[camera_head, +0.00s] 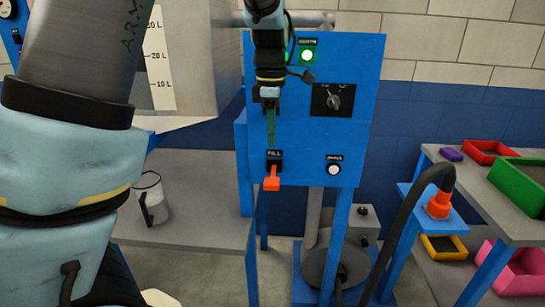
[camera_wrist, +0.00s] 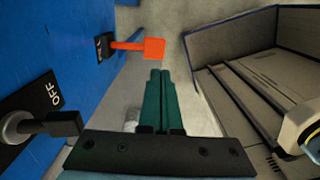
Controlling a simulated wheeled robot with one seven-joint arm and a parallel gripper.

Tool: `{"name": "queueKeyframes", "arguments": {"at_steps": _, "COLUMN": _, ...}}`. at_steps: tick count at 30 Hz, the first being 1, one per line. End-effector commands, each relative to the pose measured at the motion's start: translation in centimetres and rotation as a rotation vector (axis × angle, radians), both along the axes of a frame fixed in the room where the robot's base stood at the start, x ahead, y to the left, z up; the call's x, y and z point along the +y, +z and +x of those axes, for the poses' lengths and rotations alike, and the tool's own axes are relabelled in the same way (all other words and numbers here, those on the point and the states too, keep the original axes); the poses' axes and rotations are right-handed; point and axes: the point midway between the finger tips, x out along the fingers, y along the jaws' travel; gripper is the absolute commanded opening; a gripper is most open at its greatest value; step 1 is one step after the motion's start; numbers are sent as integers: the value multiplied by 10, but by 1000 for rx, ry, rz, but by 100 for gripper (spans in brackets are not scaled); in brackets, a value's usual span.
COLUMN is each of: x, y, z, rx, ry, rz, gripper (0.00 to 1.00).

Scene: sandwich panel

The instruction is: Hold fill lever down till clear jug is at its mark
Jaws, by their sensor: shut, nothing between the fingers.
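The fill lever (camera_head: 271,181) has an orange tip and sticks out from a black mount under a FILL label, low on the blue panel. It also shows in the wrist view (camera_wrist: 153,48), just beyond my fingertips. My gripper (camera_head: 271,145) points down in front of the panel, with its dark green fingers shut and empty above the lever. In the wrist view the fingertips (camera_wrist: 160,72) look apart from the lever. The clear jug (camera_head: 153,203) stands upright on the grey bench below the tank, its dark handle toward me. I cannot make out its mark or any liquid level.
The tank (camera_head: 195,60) with a litre scale hangs at left. A black hose (camera_head: 400,235) and shelves with coloured bins (camera_head: 520,180) are right.

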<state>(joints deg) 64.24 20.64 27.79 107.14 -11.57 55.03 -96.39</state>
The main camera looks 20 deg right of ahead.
Motion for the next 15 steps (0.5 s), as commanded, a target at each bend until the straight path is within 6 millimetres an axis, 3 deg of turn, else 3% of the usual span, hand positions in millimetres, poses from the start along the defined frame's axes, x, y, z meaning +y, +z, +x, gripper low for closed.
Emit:
{"name": "queueKeyframes", "arguments": {"at_steps": 6, "x": 0, "y": 19, "z": -1, "rx": 0, "ry": 0, "rz": -1, "gripper": 0}}
{"name": "queueKeyframes", "arguments": {"at_steps": 15, "x": 0, "y": 22, "z": -1, "rx": 0, "ry": 0, "rz": 0, "gripper": 0}}
